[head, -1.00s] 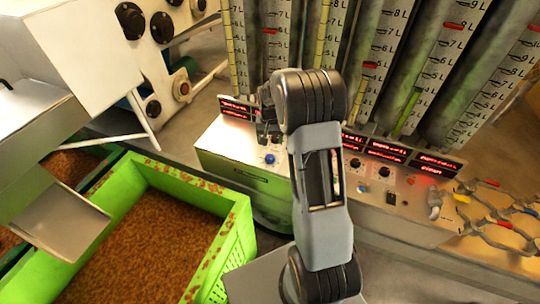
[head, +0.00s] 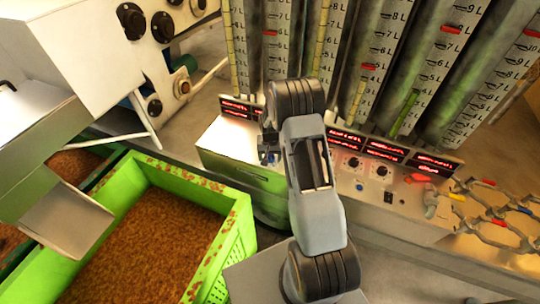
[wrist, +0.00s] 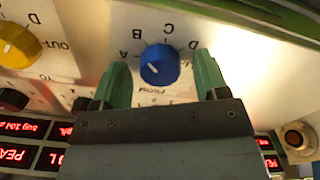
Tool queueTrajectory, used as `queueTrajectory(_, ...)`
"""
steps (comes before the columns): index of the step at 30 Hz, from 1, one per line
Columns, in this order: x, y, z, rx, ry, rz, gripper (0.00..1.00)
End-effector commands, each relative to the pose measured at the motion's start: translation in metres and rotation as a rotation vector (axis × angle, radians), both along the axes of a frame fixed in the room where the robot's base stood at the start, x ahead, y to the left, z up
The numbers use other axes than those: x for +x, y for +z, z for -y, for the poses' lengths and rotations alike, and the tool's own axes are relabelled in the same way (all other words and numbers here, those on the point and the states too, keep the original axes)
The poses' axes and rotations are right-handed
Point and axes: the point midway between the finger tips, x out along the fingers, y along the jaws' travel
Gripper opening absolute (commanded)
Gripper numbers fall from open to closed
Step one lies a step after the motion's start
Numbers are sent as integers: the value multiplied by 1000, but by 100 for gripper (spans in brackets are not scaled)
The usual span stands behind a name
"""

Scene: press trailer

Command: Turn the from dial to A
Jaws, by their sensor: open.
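The blue from dial (wrist: 160,64) shows in the wrist view, with the letters A, B, C and D around it and an upside-down FROM label. A small pale mark is on its face; I cannot tell for sure which letter it points to. My gripper (wrist: 161,72) is open, with one green finger on each side of the dial. I cannot tell whether the fingers touch it. In the head view my gripper (head: 268,146) is over the left part of the control panel (head: 232,160), and the from dial is hidden there.
A yellow dial (wrist: 20,45) and a black knob (wrist: 12,98) are at the left of the wrist view. Red displays (head: 385,150) line the panel, below tall scaled tubes (head: 380,60). A green crate (head: 235,235) of brown material stands at the left.

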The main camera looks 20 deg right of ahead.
Motion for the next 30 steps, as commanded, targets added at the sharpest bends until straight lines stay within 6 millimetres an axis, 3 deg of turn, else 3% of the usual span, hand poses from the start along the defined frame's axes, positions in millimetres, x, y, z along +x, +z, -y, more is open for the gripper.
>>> queueTrajectory(2, 0, 0, 0, 0, 0, 0, 66)
queueTrajectory(17, 0, 0, 0, 0, 0, -1, 19)
queueTrajectory(30, 0, -3, 0, -1, 133, 1, 18)
